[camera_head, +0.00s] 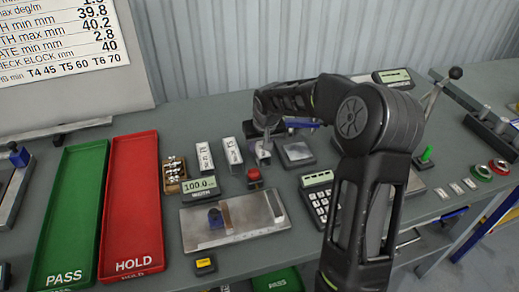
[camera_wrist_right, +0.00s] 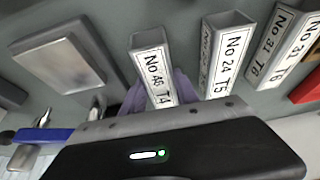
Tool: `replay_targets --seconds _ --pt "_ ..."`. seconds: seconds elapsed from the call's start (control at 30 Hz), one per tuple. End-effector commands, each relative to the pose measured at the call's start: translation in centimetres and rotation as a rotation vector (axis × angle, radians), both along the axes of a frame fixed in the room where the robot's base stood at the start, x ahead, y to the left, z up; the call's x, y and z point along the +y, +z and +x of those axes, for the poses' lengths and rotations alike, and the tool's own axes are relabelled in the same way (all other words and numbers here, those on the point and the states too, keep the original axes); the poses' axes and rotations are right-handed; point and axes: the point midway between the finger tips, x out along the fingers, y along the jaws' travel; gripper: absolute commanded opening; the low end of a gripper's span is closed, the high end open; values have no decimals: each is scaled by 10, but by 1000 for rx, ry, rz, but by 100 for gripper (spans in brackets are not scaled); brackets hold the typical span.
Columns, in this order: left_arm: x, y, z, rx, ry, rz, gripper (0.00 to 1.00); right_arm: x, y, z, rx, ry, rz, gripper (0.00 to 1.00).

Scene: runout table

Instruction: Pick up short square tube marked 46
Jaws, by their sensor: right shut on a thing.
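The short square tube marked 46 (camera_wrist_right: 152,68) is a grey metal tube with a white label reading "No 46 T4". In the head view it shows at the gripper (camera_head: 264,157), partly hidden by it. My right gripper (camera_head: 263,142) is shut on this tube; in the right wrist view its fingers (camera_wrist_right: 155,92) lie on both sides of it. The tube marked 24 (camera_wrist_right: 230,55) stands beside it, apart from the held one. The tube marked 31 (camera_wrist_right: 290,42) is further along the row. Whether the held tube touches the table is unclear. My left gripper is not in view.
A metal block on a dark base (camera_head: 295,152) is just right of the gripper. A red button (camera_head: 254,177) and a scale (camera_head: 202,186) with a steel plate (camera_head: 235,220) are in front. Green PASS (camera_head: 72,215) and red HOLD (camera_head: 131,210) trays lie at left, apparently empty.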

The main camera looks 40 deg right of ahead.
Motion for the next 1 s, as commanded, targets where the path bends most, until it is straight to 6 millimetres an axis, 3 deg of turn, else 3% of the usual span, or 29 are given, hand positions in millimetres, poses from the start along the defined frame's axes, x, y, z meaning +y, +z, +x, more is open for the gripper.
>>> replay_targets --seconds 0.4,0.57,1.0 --pt "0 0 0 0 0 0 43 0 1 0 -1 0 0 0" --pt "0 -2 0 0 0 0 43 0 10 1 -3 -1 -1 0" --pt "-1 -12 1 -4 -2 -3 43 0 87 1 -4 -1 -1 0"
